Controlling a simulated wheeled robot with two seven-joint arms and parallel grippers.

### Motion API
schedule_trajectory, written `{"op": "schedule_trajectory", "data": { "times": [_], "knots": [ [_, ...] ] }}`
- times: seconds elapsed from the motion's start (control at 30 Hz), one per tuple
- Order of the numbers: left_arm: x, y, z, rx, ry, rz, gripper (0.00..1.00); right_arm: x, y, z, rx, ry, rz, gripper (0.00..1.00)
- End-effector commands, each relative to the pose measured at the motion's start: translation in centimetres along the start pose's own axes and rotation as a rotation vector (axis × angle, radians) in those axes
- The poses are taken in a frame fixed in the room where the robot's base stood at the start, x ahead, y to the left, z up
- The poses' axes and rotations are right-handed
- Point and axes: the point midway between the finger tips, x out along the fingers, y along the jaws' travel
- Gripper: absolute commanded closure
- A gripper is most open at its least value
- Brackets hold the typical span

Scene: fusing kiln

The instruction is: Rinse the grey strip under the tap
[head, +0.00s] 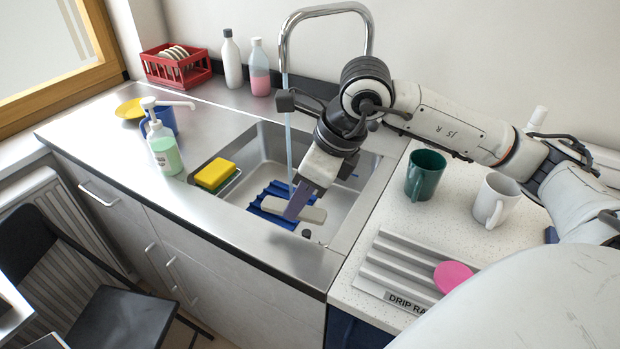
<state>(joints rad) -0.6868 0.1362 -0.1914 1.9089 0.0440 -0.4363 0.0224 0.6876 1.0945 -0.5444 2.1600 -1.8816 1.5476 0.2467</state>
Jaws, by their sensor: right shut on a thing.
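My right gripper (298,202) reaches down into the sink and is shut on the grey strip (314,214), a pale flat bar with rounded ends. Both ends of the strip show past the fingers; its middle is hidden by them. The strip is over a blue ribbed mat (270,200) in the sink; I cannot tell whether it touches the mat. The tap (326,10) arches over the sink, and a bluish stream of water (288,135) falls from it close to the strip. Whether the water strikes the strip is hard to tell. My left gripper is not in view.
A yellow sponge (214,172) lies at the sink's left edge, near a green soap pump bottle (164,152). A green mug (425,174) and white mug (495,200) stand right. A pink disc (454,277) lies on the drip rack (400,262).

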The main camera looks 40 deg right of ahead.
Motion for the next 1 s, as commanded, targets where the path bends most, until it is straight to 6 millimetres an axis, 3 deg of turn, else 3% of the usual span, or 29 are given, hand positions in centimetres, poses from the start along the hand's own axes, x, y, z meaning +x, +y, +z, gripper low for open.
{"op": "schedule_trajectory", "data": {
  "times": [0.2, 0.4, 0.67, 1.0],
  "knots": [
    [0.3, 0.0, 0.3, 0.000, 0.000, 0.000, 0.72, -0.8, -2.1, 0.3, 0.466, -0.004, -0.191, 0.99],
    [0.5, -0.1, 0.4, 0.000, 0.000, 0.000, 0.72, -1.6, -3.7, 0.2, 0.747, 0.000, -0.308, 0.99],
    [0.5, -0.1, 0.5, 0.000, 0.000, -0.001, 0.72, -1.5, -4.6, 0.4, 0.824, 0.004, -0.339, 0.99],
    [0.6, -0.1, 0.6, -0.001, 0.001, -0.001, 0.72, -0.2, -7.3, 1.7, 0.823, 0.005, -0.337, 0.99]
  ]
}}
